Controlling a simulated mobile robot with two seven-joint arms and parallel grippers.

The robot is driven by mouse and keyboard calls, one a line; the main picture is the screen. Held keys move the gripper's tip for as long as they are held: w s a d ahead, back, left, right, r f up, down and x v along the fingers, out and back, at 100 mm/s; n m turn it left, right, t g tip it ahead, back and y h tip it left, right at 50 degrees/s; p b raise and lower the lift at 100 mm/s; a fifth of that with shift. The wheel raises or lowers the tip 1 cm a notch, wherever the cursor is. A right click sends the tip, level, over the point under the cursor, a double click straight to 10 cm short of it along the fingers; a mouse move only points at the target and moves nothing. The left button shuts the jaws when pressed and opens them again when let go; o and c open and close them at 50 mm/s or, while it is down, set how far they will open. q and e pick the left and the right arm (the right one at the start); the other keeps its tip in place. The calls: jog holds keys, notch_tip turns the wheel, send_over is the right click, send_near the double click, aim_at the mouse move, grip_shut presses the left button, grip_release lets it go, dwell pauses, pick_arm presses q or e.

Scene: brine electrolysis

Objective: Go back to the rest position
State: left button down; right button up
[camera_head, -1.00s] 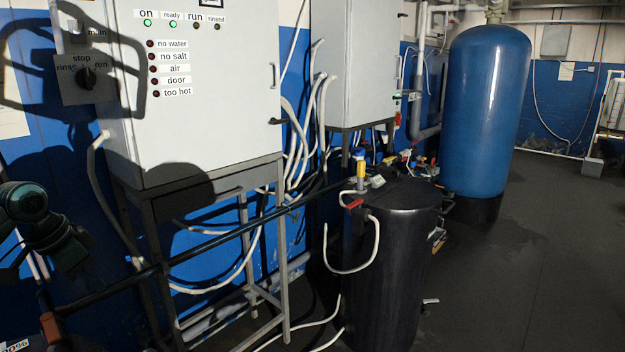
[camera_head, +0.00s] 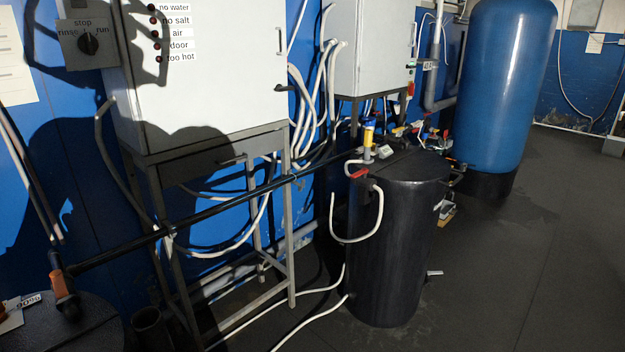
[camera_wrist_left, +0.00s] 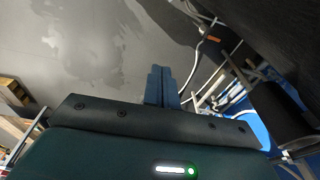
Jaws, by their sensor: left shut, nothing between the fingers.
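My left gripper (camera_wrist_left: 162,86) shows in the left wrist view, its two blue-grey fingers closed together with nothing between them. It is over the grey floor, apart from the things around it. In the head view neither of my grippers shows. The control cabinet (camera_head: 215,85) stands at the left on a metal frame, its rotary knob (camera_head: 88,43) on the side box.
A black tank (camera_head: 395,240) with a white hose stands right of the frame, a tall blue tank (camera_head: 505,95) behind it. A black pipe (camera_head: 220,212) crosses the frame. An orange-handled valve (camera_head: 62,285) is at lower left. Floor (camera_head: 540,260) at right is clear.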

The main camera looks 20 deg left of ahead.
pick_arm(q)
jog(key=s+d+r+n+t, duration=0.15)
jog(key=d+r, duration=0.25)
jog(key=d, duration=0.6)
jog(key=w+d+f+t+h, duration=0.1)
jog(key=w+d+f+t, duration=0.1)
jog(key=f, duration=0.3)
jog(key=w+d+f+t+h, duration=0.1)
jog(key=w+d+f+t, duration=0.2)
jog(key=f+t, duration=0.2)
jog(key=shift+w+d+h, duration=0.15)
jog(key=shift+w+h, duration=0.1)
jog(key=shift+h, duration=0.15)
jog(key=shift+m, duration=0.25)
